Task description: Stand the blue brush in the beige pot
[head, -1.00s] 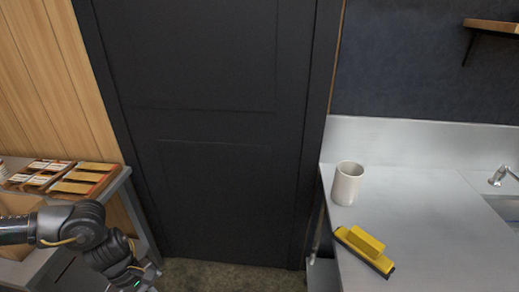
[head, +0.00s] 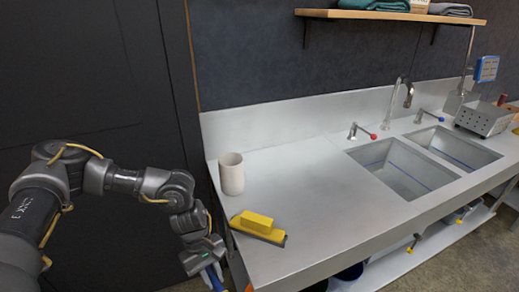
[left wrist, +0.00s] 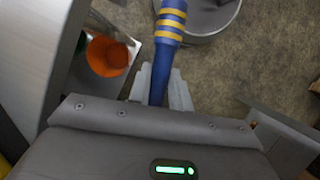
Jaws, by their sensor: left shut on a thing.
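The beige pot (head: 232,174) stands upright on the left end of the steel counter, near the back splash. Its inside is not visible from here. My left gripper (head: 213,276) is low at the left front corner of the counter, below and in front of the pot. It is shut on the blue brush (left wrist: 167,45), whose blue handle has yellow bands in the left wrist view. The brush's bristle end is not clearly visible. In the head view only a short blue part shows at the bottom edge. My right gripper is not in view.
A yellow scrubber (head: 258,227) lies on the counter in front of the pot, near the edge. Sinks (head: 402,167) with taps are to the right. The counter between scrubber and sinks is clear. An orange-lined container (left wrist: 106,55) shows in the left wrist view.

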